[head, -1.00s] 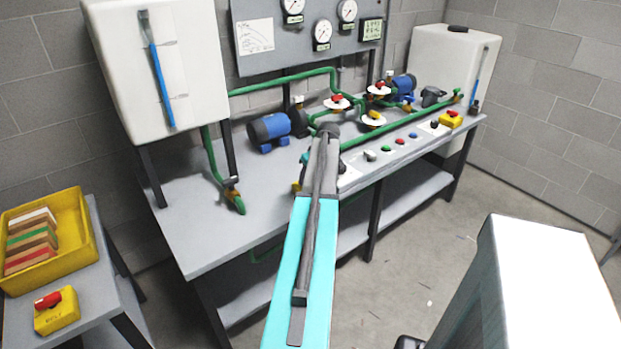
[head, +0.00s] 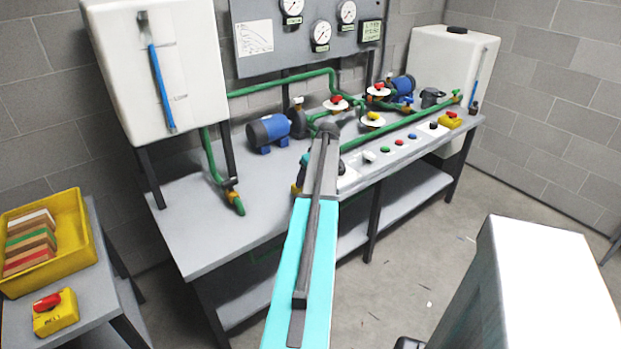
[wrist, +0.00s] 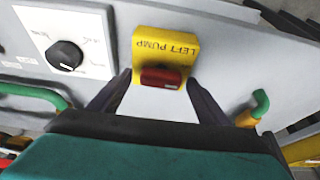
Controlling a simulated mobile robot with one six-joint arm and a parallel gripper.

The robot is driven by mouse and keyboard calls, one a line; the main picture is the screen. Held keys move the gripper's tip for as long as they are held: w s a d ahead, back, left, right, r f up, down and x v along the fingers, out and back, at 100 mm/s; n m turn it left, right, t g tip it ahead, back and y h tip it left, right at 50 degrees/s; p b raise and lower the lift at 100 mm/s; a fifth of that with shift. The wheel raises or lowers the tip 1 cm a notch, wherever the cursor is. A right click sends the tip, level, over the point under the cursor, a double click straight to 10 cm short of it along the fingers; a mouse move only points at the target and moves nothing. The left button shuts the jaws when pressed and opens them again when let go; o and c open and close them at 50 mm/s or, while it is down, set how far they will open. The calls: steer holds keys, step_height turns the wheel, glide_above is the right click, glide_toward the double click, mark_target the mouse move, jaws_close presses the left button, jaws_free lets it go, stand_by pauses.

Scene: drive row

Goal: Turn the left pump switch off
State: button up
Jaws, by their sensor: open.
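The left pump switch is a yellow box (wrist: 165,45) marked LEFT PUMP, with a red knob (wrist: 160,77) on it. It shows in the wrist view, with its lettering upside down there. My gripper (wrist: 160,88) is open, with one dark finger on each side of the red knob. Gaps show between the knob and both fingers, and nothing is held. The knob's long side lies across the picture, with a pale mark on it. In the head view my arm hides this switch and most of the gripper.
A black dial (wrist: 65,55) on a white plate sits beside the switch. Green pipes run near both fingers. Another yellow switch (head: 449,121) is at the bench's far right. A yellow switch box (head: 56,313) and a yellow bin (head: 75,265) stand on the left side table.

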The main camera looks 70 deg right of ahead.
steer(key=shift+r, duration=0.15)
steer(key=b+v, duration=0.2)
steer(key=v, duration=1.1)
steer(key=shift+r, duration=0.2)
steer(key=shift+s, duration=0.1)
steer(key=shift+s, duration=0.1)
